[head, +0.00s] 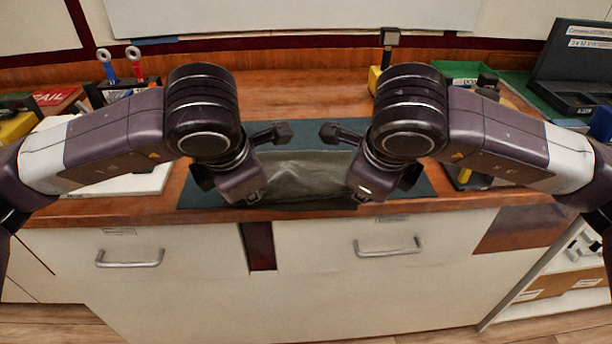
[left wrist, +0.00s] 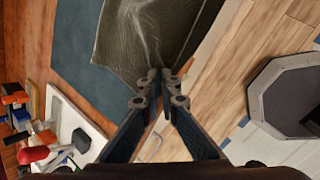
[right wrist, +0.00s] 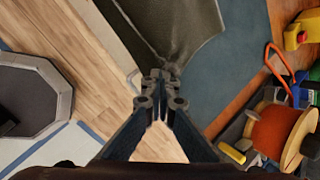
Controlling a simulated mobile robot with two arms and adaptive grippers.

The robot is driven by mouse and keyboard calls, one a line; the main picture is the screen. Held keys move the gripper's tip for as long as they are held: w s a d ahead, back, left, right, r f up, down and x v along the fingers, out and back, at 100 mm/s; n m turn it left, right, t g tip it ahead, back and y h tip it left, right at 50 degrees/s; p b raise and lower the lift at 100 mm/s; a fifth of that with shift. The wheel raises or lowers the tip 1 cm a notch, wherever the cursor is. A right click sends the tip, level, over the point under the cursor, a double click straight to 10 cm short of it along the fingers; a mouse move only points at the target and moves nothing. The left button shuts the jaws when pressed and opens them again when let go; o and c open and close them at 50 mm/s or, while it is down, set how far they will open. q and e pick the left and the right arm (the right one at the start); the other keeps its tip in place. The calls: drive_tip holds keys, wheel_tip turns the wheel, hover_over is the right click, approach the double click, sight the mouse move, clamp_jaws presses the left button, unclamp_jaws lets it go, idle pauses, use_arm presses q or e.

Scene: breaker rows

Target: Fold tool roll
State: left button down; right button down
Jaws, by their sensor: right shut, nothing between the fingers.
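The tool roll (head: 310,172) is a dark grey-green cloth with a pale crease. It lies on the blue mat (head: 330,140), between my two grippers in the head view. My left gripper (left wrist: 160,75) is at the cloth's near edge, its fingers closed on the cloth (left wrist: 155,35), which creases towards the fingertips. My right gripper (right wrist: 162,75) is shut and empty at the near edge of the cloth (right wrist: 175,25), by its other corner. My arms hide both ends of the roll in the head view.
A wooden counter (head: 290,96) carries the mat above white drawers with metal handles (head: 130,260). Screwdrivers and a white tray (left wrist: 75,125) stand left of the mat. A spool (right wrist: 275,130) and tools lie to the right. An open black case (head: 575,75) is at the far right.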

use_arm(q)
drive_tip(key=shift+f, duration=0.25)
use_arm(e)
drive_tip(key=shift+f, duration=0.25)
